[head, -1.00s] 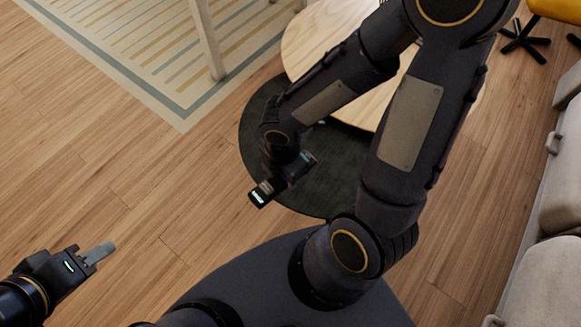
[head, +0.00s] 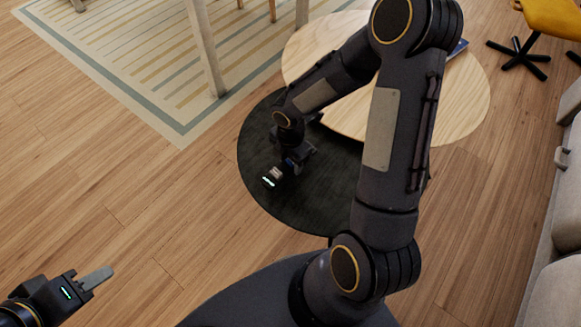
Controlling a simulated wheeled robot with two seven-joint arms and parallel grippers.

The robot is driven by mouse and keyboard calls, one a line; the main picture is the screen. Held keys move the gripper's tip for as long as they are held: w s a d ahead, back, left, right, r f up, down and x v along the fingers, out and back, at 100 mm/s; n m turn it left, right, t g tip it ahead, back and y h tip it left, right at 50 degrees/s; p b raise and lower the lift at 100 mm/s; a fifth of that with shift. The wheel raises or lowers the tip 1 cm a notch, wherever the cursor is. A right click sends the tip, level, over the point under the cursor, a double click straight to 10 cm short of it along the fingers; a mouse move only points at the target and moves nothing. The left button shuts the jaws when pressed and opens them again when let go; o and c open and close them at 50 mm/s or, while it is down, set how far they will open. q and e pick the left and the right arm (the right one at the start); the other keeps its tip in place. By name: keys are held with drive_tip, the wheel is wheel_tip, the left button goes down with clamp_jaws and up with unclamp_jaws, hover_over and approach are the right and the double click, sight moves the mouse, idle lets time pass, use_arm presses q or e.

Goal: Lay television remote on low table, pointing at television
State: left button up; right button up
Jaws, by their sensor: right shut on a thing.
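A round wooden table (head: 455,105) with a pale top stands at the upper middle. A dark round surface (head: 345,190) lies partly under it, lower down. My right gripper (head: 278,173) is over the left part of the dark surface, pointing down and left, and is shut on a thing. The held thing is almost wholly hidden by the gripper; I take it for the television remote, but its shape and heading cannot be made out. My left gripper (head: 97,279) is at the lower left over bare floor; its finger gap cannot be made out. No television is in view.
A dark blue flat object (head: 457,48) lies on the wooden table behind my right arm. A pale table leg (head: 205,50) stands on the striped rug (head: 130,45). A yellow chair (head: 552,20) is at the upper right, a grey sofa (head: 555,220) at the right edge. Floor at left is clear.

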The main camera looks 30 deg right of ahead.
sight(290, 167)
drive_tip(key=shift+w+d+f+b, duration=0.1)
drive_tip(key=shift+f+b, duration=0.25)
drive_tip(key=shift+f, duration=0.55)
drive_tip(key=shift+w+d+f+b, duration=0.1)
drive_tip(key=shift+f+b, duration=0.2)
drive_tip(key=shift+f, duration=0.55)
drive_tip(key=shift+a, duration=0.1)
drive_tip(key=shift+f, duration=0.2)
drive_tip(key=o, duration=1.1)
drive_tip(key=shift+r, duration=0.15)
wheel_tip(290, 167, up, 12)
drive_tip(key=p, duration=0.5)
drive_tip(key=s+a+r+m+t+y, duration=0.1)
drive_tip(key=s+r+m+t, duration=0.1)
drive_tip(key=s+r+m, duration=0.3)
drive_tip(key=s+a+r+m+t+y, duration=0.1)
drive_tip(key=s+r+m, duration=0.5)
drive_tip(key=m, duration=0.4)
drive_tip(key=s+a+r+m+t+y, duration=0.1)
drive_tip(key=s+a+r+m+t, duration=0.1)
drive_tip(key=s+r+m, duration=0.3)
drive_tip(key=shift+s+a+r+m+t+y, duration=0.15)
drive_tip(key=shift+s+m+y, duration=0.1)
drive_tip(key=shift+m, duration=0.45)
drive_tip(key=shift+s+d+r+m+t+y, duration=0.15)
drive_tip(key=shift+s+m, duration=0.1)
drive_tip(key=shift+m, duration=0.45)
